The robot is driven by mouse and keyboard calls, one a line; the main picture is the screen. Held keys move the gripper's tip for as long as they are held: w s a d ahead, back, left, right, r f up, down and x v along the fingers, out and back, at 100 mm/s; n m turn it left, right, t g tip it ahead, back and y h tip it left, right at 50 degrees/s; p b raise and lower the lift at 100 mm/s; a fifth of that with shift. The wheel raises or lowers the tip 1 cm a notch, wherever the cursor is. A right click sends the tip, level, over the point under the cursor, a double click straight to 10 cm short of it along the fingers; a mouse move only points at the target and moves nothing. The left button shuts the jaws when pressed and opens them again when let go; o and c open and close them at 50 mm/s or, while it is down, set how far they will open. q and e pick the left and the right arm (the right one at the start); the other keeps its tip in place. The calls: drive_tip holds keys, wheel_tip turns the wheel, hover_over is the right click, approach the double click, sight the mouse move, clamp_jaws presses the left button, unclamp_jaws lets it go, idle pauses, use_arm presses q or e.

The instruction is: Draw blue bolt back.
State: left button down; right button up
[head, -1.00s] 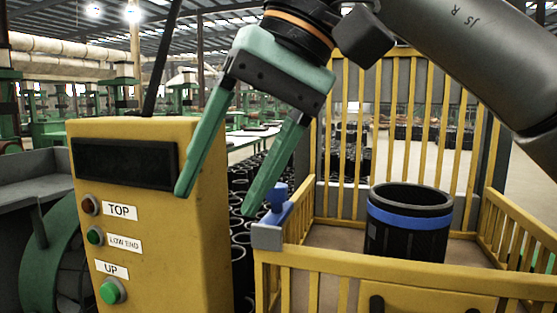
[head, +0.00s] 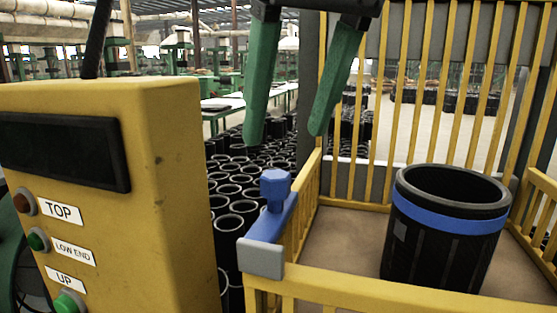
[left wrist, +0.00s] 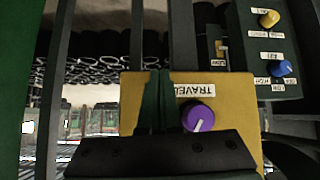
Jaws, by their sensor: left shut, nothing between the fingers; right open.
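The blue bolt (head: 275,203) sits on top of the yellow cage's near left corner, with an upright blue knob above a blue bar and a grey block (head: 262,258) at its near end. My right gripper (head: 284,138) is open and empty, its green fingers pointing down above and behind the bolt in the picture, apart from it. My left gripper (left wrist: 158,75) shows only in the left wrist view, shut and empty, in front of a yellow panel (left wrist: 240,95) with a purple knob (left wrist: 198,117) and a label reading TRAVEL.
A yellow control box (head: 175,180) with TOP, LOW END and UP buttons stands at the left. Inside the yellow-railed cage (head: 400,295) stands a black sleeve (head: 440,250) with a blue band. Many black sleeves (head: 232,190) stand on the floor behind. A dark box with yellow and blue knobs (left wrist: 265,55) is beside the panel.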

sight(276, 174)
drive_tip(key=x, duration=0.6)
drive_tip(key=shift+c, duration=0.3)
clamp_jaws()
idle(1.0)
